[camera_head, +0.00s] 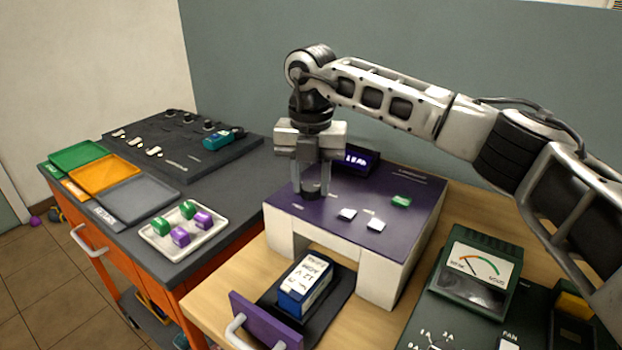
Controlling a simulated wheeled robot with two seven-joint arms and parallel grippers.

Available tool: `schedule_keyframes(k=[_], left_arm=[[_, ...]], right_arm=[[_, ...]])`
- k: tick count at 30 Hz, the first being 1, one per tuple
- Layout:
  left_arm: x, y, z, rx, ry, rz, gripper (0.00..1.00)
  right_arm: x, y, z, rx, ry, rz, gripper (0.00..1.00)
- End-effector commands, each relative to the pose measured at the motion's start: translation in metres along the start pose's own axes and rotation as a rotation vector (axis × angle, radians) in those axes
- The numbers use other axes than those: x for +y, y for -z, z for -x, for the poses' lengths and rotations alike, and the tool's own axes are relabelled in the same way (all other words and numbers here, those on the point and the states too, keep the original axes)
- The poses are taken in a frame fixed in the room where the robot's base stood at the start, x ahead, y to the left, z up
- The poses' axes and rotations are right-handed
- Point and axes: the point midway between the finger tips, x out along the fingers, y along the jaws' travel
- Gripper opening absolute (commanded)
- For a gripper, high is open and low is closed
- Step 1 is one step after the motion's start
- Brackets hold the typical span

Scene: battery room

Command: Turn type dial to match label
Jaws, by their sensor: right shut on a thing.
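A purple-topped charger box (420,195) with white sides stands on the wooden bench. My right gripper (311,188) points straight down over the left part of its top, shut on a dark round dial (311,191). The fingers hide most of the dial and its pointer. A small display (358,158) at the back is lit, partly hidden by the gripper. A blue battery (305,284) with a white label, reading about 12 V AGM, lies on a dark drawer tray in front of the box. My left gripper is not in view.
Two white buttons (347,214) and a green button (401,201) sit on the box top. A purple drawer front (262,322) stands pulled out. A green tester with a meter (473,270) is at right. A tray of terminal caps (151,240) and coloured trays (104,175) are at left.

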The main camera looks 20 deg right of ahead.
Motion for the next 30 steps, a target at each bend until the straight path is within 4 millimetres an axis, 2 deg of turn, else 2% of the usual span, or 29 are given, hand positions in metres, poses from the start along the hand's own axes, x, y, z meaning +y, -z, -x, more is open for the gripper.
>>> schedule_keyframes(k=[17,18,20,30], left_arm=[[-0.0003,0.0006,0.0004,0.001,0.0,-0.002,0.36],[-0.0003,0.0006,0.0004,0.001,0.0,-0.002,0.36],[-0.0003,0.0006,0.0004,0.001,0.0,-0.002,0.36],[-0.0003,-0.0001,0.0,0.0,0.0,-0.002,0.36]], right_arm=[[0.0003,-0.0023,0.004,-0.009,-0.007,-0.039,0.11],[0.0003,-0.0023,0.004,-0.009,-0.007,-0.039,0.39],[0.0002,-0.0021,0.0037,-0.008,-0.006,-0.038,0.55],[0.0002,-0.001,0.004,-0.004,-0.002,-0.036,0.55]])
